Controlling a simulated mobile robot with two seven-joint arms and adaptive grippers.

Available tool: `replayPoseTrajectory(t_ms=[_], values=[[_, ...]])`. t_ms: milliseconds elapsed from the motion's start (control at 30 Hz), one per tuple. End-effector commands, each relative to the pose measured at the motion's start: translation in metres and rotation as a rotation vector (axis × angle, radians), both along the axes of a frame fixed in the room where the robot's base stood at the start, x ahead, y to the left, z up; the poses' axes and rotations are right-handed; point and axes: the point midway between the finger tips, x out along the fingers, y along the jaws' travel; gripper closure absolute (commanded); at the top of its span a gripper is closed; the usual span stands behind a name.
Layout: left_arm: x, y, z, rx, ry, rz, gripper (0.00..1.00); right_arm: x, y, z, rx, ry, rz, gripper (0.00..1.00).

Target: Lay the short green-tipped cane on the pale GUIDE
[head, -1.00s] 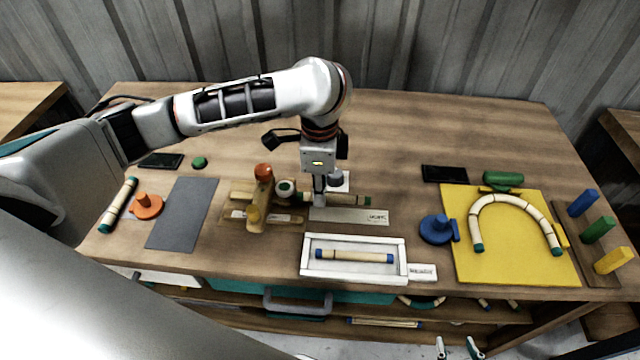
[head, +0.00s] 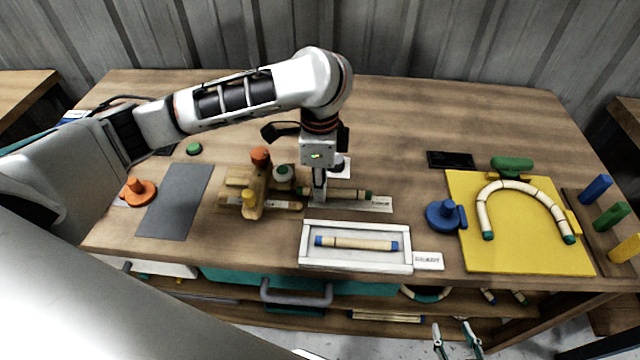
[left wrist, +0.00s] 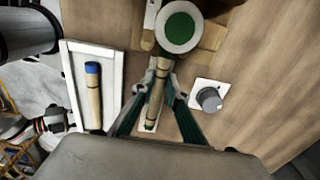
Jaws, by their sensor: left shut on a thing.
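The short green-tipped cane (head: 347,194) lies level across my left gripper (head: 319,198), which is shut on it. Its green right tip shows in the head view; the gripper partly covers its left part. The pale guide (head: 350,205) is a flat strip with a label at its right end, just below the cane in the head view. I cannot tell whether the cane touches it. In the left wrist view the cane (left wrist: 155,90) runs between the green fingers (left wrist: 154,100). My right gripper (head: 455,324) is at the bottom edge, empty, with its fingers apart.
A white tray (head: 306,246) with a blue-tipped cane stands in front of the guide. A wooden fixture with an orange knob (head: 260,156) stands close at left. A blue knob (head: 443,215) and a yellow board (head: 520,252) with a bent cane lie to the right.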

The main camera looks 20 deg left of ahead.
Motion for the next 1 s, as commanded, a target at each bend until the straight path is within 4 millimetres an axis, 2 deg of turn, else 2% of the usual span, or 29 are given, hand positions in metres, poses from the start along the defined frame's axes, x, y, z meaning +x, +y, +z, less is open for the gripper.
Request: replayPoseTrajectory(t_ms=[33,67,100,133,567,767,1000], values=[[0.000,0.000,0.000,0.000,0.000,0.000,1.00,0.000,0.000,-0.001,-0.001,0.002,0.000,0.60],[0.000,0.000,0.000,0.000,0.000,0.000,0.78,-0.001,0.000,-0.001,-0.001,0.002,0.000,0.60],[0.000,0.000,0.000,0.000,0.000,0.000,0.68,-0.001,-0.001,-0.002,-0.001,0.003,0.000,0.60],[0.000,0.000,0.000,0.000,0.000,0.000,0.67,-0.001,-0.001,-0.002,-0.001,0.004,0.000,0.60],[0.000,0.000,0.004,0.000,-0.001,0.000,0.67,-0.003,-0.003,-0.005,-0.006,0.009,-0.002,0.60],[0.001,0.001,0.027,0.002,-0.006,0.001,0.67,-0.002,-0.002,-0.004,-0.003,0.007,-0.002,0.60],[0.002,0.001,0.064,0.002,-0.006,0.000,0.67,-0.002,-0.001,-0.003,-0.003,0.006,-0.002,0.60]])
